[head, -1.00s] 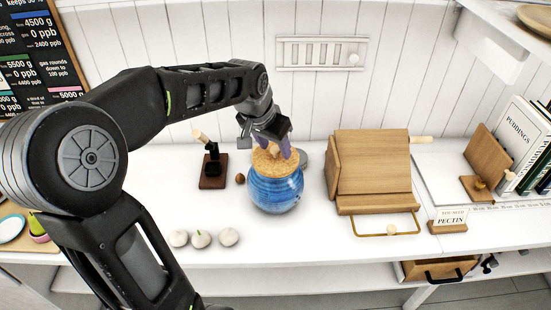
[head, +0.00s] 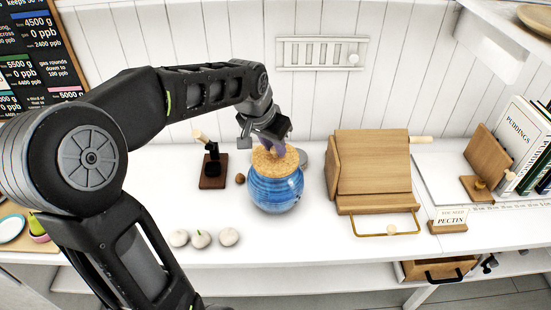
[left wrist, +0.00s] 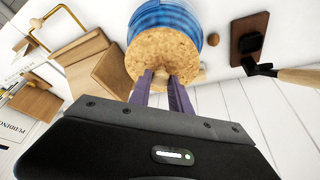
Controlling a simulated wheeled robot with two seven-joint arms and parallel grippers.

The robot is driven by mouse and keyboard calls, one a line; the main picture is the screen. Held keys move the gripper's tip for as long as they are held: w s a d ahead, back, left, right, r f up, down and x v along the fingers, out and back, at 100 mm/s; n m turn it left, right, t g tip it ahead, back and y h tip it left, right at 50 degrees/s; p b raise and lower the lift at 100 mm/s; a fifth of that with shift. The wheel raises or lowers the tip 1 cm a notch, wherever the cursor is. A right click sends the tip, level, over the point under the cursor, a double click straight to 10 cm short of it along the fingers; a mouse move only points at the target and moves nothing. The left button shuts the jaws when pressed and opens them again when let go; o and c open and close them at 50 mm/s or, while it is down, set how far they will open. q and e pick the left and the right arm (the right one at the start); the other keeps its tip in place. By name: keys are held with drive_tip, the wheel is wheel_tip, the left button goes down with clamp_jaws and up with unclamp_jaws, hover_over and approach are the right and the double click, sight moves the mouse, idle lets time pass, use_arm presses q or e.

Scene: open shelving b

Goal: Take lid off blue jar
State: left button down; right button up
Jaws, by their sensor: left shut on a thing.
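The blue jar (head: 275,193) stands on the white counter, its round cork lid (head: 268,168) on its top. The jar (left wrist: 172,13) and lid (left wrist: 155,48) also show in the left wrist view. I see no clear gap between lid and jar. My right gripper is not in view.
Several garlic bulbs (head: 201,239) lie in front. A wooden stand (head: 372,165) is at its right.

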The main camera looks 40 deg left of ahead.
sight(274, 150)
use_arm(q)
wheel_tip(274, 150, up, 10)
drive_tip(key=shift+b, duration=0.3)
idle(0.4)
idle(0.6)
